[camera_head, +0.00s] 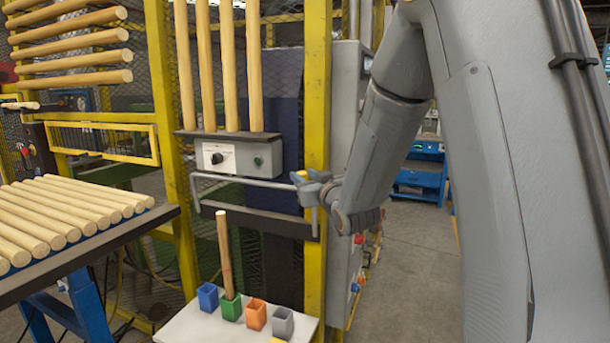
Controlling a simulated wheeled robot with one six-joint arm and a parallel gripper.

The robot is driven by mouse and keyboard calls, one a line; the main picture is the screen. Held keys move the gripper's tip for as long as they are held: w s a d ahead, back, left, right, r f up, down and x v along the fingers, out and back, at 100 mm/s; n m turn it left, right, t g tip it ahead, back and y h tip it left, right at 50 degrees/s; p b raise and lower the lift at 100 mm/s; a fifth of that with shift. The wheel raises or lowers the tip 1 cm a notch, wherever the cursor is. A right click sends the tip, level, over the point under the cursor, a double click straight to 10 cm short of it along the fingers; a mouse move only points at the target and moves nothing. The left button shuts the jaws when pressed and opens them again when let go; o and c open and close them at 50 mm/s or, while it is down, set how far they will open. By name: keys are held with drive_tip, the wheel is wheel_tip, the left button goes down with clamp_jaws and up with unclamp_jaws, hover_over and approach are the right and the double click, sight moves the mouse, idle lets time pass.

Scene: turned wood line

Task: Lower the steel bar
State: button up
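The steel bar (243,181) is a thin grey rail that runs nearly level across the front of the yellow-framed machine. It sits below a grey control box. Its left end bends down toward a dark lower crosspiece (255,219). My gripper (303,180) is at the right end of the bar, in front of the yellow post. Its fingertips overlap the bar's end in the picture. I cannot tell whether they touch it or are closed on it, and the gripper hides that end.
The control box (237,157) has a black knob, with upright wooden rods above it. Below is a pale table (190,328) with small coloured cups; the green cup (231,307) holds a rod. A rack of dowels (70,215) stands left. Open floor (400,270) lies right.

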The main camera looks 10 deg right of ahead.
drive_tip(key=shift+w, duration=0.15)
drive_tip(key=shift+c, duration=0.6)
clamp_jaws()
drive_tip(key=shift+a+f, duration=0.1)
